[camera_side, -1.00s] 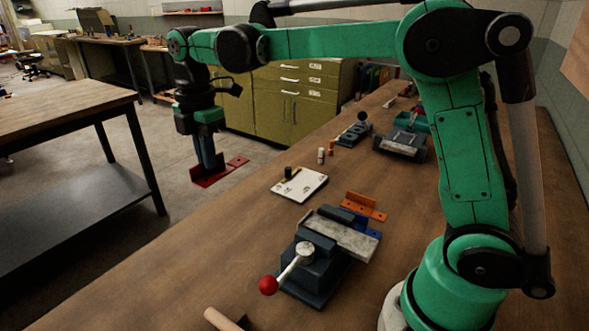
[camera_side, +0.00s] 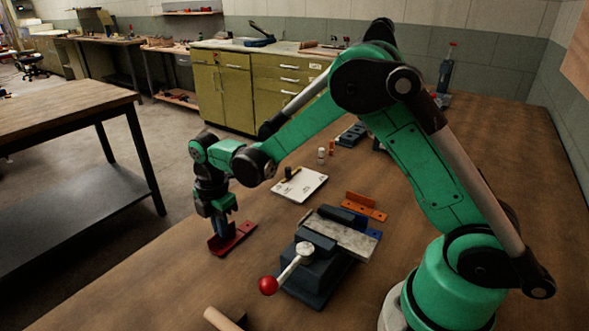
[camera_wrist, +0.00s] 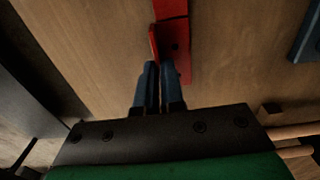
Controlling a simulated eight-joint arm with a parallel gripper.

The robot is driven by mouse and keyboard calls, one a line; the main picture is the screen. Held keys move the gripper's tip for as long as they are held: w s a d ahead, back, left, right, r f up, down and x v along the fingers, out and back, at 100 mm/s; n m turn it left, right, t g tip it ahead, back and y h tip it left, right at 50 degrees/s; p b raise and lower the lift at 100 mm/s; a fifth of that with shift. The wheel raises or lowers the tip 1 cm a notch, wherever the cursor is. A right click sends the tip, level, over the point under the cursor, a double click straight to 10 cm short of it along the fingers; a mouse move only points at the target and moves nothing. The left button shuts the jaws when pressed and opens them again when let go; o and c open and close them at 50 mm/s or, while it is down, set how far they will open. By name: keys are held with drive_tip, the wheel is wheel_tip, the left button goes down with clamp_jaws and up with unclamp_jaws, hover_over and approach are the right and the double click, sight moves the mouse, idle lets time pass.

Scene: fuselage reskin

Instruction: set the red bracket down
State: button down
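The red bracket (camera_side: 238,239) is an L-shaped piece with a flat base and an upright flange, near the left edge of the workbench. My gripper (camera_side: 220,236) points down at it, with its fingers closed together around the flange. In the wrist view the bracket (camera_wrist: 175,42) extends away from the blue-grey fingertips (camera_wrist: 158,66), its flange running in between them. The base looks level and at or very close to the bench top; I cannot tell whether it touches. The fingers hide part of the flange.
A vise (camera_side: 318,262) with a red-knobbed handle stands right of the bracket. Orange (camera_side: 362,204) and blue brackets lie behind it. A white plate (camera_side: 300,185) lies farther back, and a wooden cylinder (camera_side: 220,319) in front. The wooden bench top (camera_side: 170,285) around the bracket is clear.

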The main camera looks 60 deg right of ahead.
drive_tip(key=shift+f, duration=0.15)
drive_tip(key=c, duration=1)
unclamp_jaws()
